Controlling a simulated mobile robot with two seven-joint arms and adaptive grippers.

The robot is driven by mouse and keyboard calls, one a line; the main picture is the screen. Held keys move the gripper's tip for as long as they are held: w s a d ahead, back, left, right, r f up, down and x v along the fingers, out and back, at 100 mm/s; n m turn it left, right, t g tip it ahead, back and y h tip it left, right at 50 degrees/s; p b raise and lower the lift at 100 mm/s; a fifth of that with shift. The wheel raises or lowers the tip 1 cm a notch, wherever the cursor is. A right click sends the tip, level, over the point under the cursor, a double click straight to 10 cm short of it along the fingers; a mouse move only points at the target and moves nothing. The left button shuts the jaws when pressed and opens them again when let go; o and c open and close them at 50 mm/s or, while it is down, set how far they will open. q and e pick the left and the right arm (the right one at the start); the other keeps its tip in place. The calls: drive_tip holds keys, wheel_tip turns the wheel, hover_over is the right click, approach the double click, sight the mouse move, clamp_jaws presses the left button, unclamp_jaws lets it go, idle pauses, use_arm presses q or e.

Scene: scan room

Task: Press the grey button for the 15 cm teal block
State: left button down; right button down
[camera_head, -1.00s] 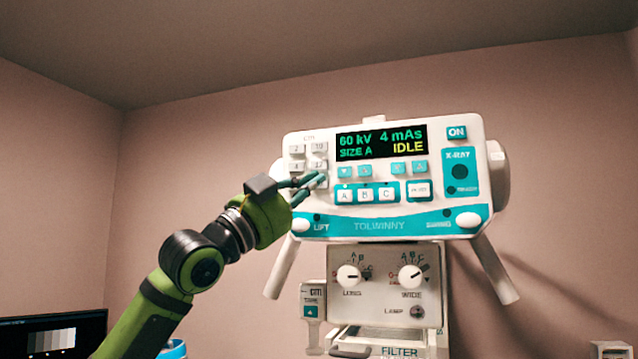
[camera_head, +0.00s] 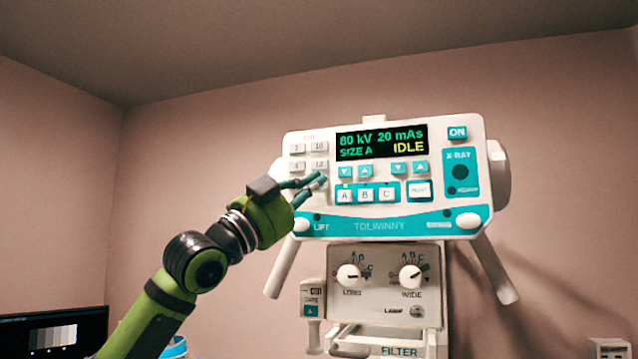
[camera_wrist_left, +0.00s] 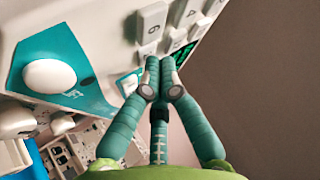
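The control panel (camera_head: 374,225) hangs on a stand, with a small block of grey-white numbered buttons (camera_head: 319,146) at its upper left. My left gripper (camera_head: 321,183) is at the lower part of this block; its fingers hide the lowest buttons in the head view. In the left wrist view the fingers (camera_wrist_left: 160,70) are together, with nothing held between them. Their tips are beside a button marked 6 (camera_wrist_left: 149,47). I cannot tell whether they touch a button; the 15 label is not readable. My right gripper is not in view.
The display (camera_head: 381,141) reads 80 kV, 20 mAs, SIZE A, IDLE. Teal buttons and the A, B, C keys (camera_head: 365,194) are just right of my fingers. A white knob (camera_head: 302,225) is below them. The collimator box (camera_head: 385,298) with two dials is underneath.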

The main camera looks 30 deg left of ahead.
use_arm(q)
drive_tip(key=shift+s, duration=0.1)
drive_tip(key=shift+s+d, duration=0.15)
drive_tip(key=shift+s, duration=0.5)
drive_tip(key=shift+b, duration=0.3)
drive_tip(key=s, duration=0.2)
drive_tip(key=s+d+b, duration=0.1)
drive_tip(key=s, duration=0.2)
drive_tip(key=shift+d, duration=0.1)
